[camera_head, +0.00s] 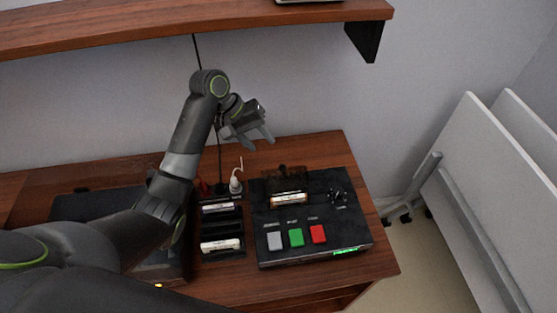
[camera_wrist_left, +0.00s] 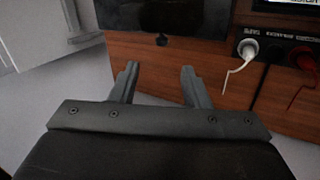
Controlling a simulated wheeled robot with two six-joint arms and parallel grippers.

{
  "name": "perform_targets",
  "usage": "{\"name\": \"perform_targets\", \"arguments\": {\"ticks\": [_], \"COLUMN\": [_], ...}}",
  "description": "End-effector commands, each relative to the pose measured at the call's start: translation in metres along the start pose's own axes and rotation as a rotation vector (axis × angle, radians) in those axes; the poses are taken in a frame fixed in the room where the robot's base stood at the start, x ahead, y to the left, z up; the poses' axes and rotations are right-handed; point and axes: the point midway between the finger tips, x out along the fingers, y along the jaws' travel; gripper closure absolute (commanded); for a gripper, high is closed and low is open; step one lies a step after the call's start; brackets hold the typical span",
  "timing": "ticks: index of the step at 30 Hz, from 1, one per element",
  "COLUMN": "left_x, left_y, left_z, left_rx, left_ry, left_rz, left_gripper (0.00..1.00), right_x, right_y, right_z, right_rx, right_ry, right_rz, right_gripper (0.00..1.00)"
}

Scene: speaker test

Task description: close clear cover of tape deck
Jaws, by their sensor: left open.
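The tape deck (camera_head: 345,228) is a black box on the right of the wooden table, with grey, green and red buttons along its front. Its clear cover (camera_head: 291,173) looks raised, a dark see-through panel standing behind a pale cassette (camera_head: 289,200) in the deck. My left gripper (camera_head: 257,140) is open and empty, above and behind the deck, apart from the cover. In the left wrist view its two fingers (camera_wrist_left: 160,70) are spread, with part of the black deck (camera_wrist_left: 170,18) beyond them; the cover is not clear there. My right gripper is not in view.
A black rack (camera_head: 222,226) with cassettes stands left of the deck. A power strip with a white plug (camera_head: 235,185) is behind the rack. A wooden shelf (camera_head: 180,25) overhangs the back wall. White panels (camera_head: 485,200) lean at the right.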

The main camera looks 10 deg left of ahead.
Motion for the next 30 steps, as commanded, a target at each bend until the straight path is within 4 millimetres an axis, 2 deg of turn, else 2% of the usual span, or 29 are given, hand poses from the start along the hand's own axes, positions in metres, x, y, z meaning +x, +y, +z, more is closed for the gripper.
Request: {"name": "perform_targets", "arguments": {"ticks": [6, 12, 15, 21, 30], "left_x": [0.049, 0.089, 0.102, 0.115, 0.117], "left_y": [0.001, 0.001, 0.0, 0.0, 0.0], "left_z": [0.001, 0.001, 0.0, 0.0, 0.0], "left_rx": [-0.003, -0.002, -0.001, 0.0, 0.001], "left_ry": [-0.005, -0.003, -0.002, 0.001, 0.001], "left_rz": [0.002, 0.0, 0.0, -0.001, -0.001], "left_gripper": [0.58, 0.58, 0.58, 0.58, 0.58], "right_x": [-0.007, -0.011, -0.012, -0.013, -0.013], "right_y": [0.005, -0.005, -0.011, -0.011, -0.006], "right_z": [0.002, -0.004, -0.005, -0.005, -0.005], "right_rx": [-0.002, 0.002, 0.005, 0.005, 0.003], "right_ry": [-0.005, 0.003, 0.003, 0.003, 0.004], "right_rz": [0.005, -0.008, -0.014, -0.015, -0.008], "right_gripper": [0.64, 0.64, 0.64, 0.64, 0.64]}}
